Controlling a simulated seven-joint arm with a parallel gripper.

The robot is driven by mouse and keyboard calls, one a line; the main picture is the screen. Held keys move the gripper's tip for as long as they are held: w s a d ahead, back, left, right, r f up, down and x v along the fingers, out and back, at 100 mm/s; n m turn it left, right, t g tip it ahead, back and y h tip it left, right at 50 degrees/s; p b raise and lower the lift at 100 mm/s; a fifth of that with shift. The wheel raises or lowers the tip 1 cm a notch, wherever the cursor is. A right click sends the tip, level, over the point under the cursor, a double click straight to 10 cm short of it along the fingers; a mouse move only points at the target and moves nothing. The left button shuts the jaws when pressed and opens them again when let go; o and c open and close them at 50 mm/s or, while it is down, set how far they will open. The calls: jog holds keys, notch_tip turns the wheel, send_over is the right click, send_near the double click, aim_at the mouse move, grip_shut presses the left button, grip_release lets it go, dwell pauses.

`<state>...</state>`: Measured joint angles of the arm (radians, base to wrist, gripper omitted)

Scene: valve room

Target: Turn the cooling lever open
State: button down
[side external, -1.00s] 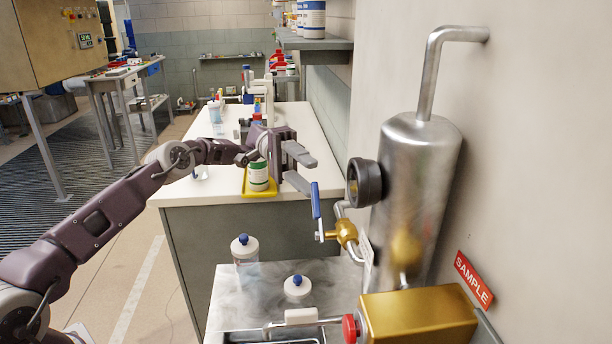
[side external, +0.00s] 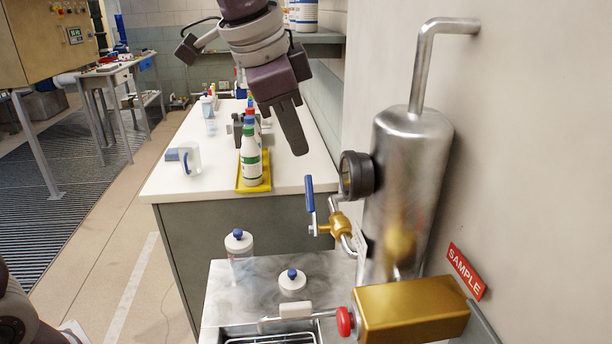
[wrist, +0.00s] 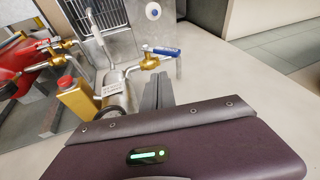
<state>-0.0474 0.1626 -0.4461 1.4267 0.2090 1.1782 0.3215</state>
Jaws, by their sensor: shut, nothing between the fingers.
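A lever with a blue handle (side external: 309,194) stands roughly upright on a brass valve (side external: 337,224), beside the steel cylinder (side external: 408,170). In the wrist view the blue handle (wrist: 167,51) points right from its brass body (wrist: 149,63). No cooling label is readable on it. My gripper (side external: 298,150) hangs above the white counter with its fingers pointing down, up from the blue handle and apart from it in the picture. Its fingers are together and empty. In the wrist view my gripper (wrist: 158,79) shows its fingers just below the handle; the depth gap is unclear.
A gauge (side external: 356,175) juts from the cylinder near the lever. A green-and-white bottle (side external: 251,157) stands on a yellow tray (side external: 241,183) on the counter (side external: 215,180). A gold box with a red knob (side external: 412,309) sits lower right. Capped containers (side external: 238,243) stand below.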

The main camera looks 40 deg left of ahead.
aim_at(306, 179)
jog(key=shift+w+a+x, duration=0.1)
jog(key=shift+a+x, duration=0.25)
jog(key=shift+x, duration=1.35)
jog(key=shift+w+a+x, duration=0.1)
jog(key=shift+a+x, duration=0.25)
jog(key=shift+x, duration=1.35)
jog(key=shift+a+x, duration=0.3)
jog(key=shift+x, duration=1.4)
jog(key=shift+w+a+g+h, duration=0.3)
jog(key=shift+g, duration=0.1)
jog(key=shift+w+a+f+g+h, duration=0.3)
jog(key=shift+w+a+g+h, duration=0.1)
jog(key=shift+g, duration=0.1)
jog(key=shift+w+a+f+n+g+h, duration=0.2)
jog(key=shift+w+a+f+g+h, duration=0.25)
jog(key=shift+f+g+h, duration=0.15)
jog(key=shift+w+a+f+n+g+h, duration=0.2)
jog(key=shift+w+a+f+g+h, duration=0.25)
jog(key=shift+f+g+h, duration=0.15)
jog(key=shift+w+a+f+n+g+h, duration=0.2)
jog(key=shift+w+a+f+g+h, duration=0.25)
jog(key=shift+f+h, duration=0.25)
